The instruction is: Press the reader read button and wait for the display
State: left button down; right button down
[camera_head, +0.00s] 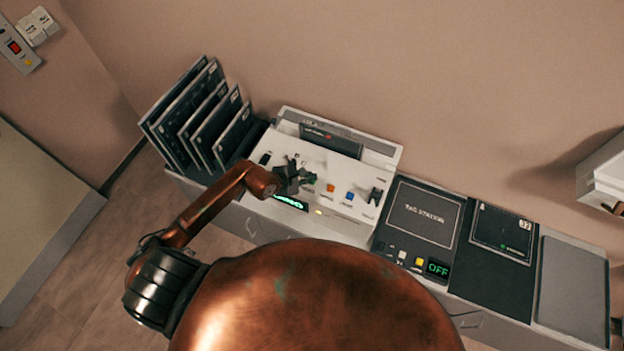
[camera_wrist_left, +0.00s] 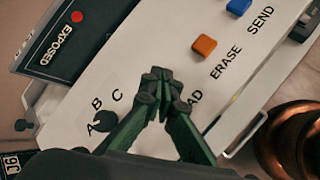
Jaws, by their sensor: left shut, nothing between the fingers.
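The white reader (camera_head: 262,150) stands on the counter against the wall. It has an orange erase button (camera_head: 330,188) and a blue send button (camera_head: 350,196); both also show in the left wrist view, orange (camera_wrist_left: 204,45) and blue (camera_wrist_left: 238,6). A small display (camera_head: 290,202) glows green on its front edge. My left gripper (camera_head: 304,178) is shut and empty over the panel. In the left wrist view its fingertips (camera_wrist_left: 160,76) cover the spot beside a partly hidden label ending in "AD". The read button itself is hidden; I cannot tell whether the fingertips touch it.
A cassette marked EXPOSED (camera_wrist_left: 68,38) sits in the reader's slot. An A-B-C knob (camera_wrist_left: 104,121) is beside my fingers. Several dark panels (camera_head: 190,115) stand in a rack to the left. To the right are a tag station (camera_head: 424,212) showing OFF and a grey tray (camera_head: 573,285).

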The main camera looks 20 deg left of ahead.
pick_arm(q)
jog(key=shift+r, duration=0.35)
jog(key=shift+r+p, duration=1.8)
jog(key=shift+r, duration=0.75)
